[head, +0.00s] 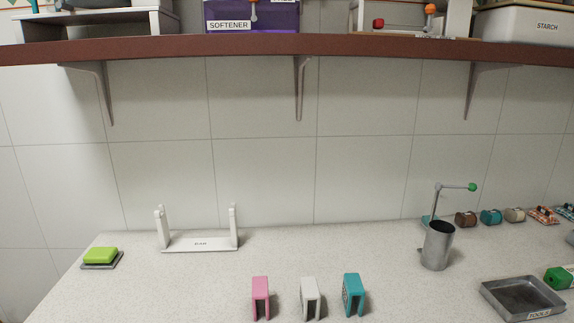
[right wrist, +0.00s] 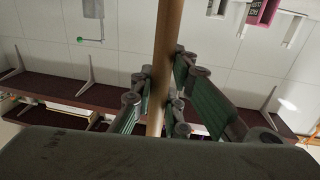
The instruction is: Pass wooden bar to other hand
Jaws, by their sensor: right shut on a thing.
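The wooden bar (right wrist: 169,50) runs upright through the right wrist view, from the top edge down between my right gripper's fingers. My right gripper (right wrist: 158,100) is shut on the bar, with its green-padded fingers on either side of it. The lower end of the bar is hidden behind the dark gripper body. In the head view, neither gripper nor the bar shows. A white stand (head: 200,244) marked BAR, with two uprights, sits on the counter at the left, with nothing across it. My left gripper is in neither view.
A brown shelf (head: 250,45) crosses above. The counter's middle back is clear.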

